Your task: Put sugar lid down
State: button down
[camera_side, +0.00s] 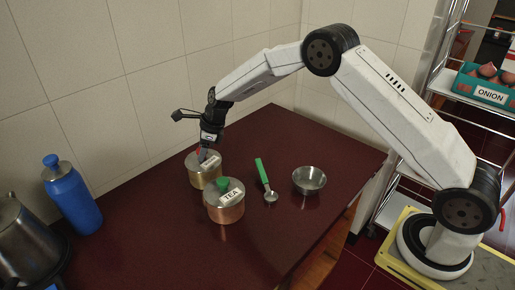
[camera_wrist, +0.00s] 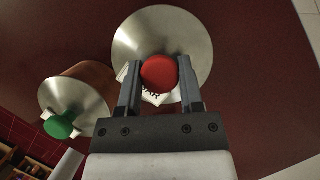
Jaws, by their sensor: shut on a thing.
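The sugar lid, a round metal disc with a red knob (camera_wrist: 159,74), fills the upper middle of the wrist view (camera_wrist: 150,30). A white label, partly hidden, lies beside the knob. My gripper (camera_wrist: 160,70) is shut on the red knob, one finger on each side. In the side view my gripper (camera_side: 203,153) points down at the brass-coloured pot (camera_side: 204,180), and the lid lies at the top of that pot. I cannot tell whether the lid rests fully on the rim. The fingers hide most of the knob there.
The copper TEA pot (camera_side: 226,210), with a green knob, stands close in front of the brass pot. A green-handled spoon (camera_side: 263,175) and a metal bowl (camera_side: 309,180) lie to the right. A blue bottle (camera_side: 72,200) stands left. The dark red table (camera_side: 150,225) is clear at left front.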

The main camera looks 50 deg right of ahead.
jog(key=shift+r, duration=0.2)
jog(key=shift+r, duration=0.55)
jog(key=s+d+r, duration=0.1)
jog(key=s+r, duration=1)
jog(key=s, duration=0.3)
jog(key=shift+d+r, duration=0.15)
jog(key=shift+r, duration=0.1)
jog(key=s+f+n+g, duration=0.6)
jog(key=s+f+n, duration=0.7)
jog(key=n, duration=0.4)
jog(key=shift+s+d+f, duration=0.1)
jog(key=shift+d+f, duration=0.05)
jog(key=shift+f, duration=1.5)
jog(key=shift+s+d+f, duration=0.1)
jog(key=shift+f, duration=1.55)
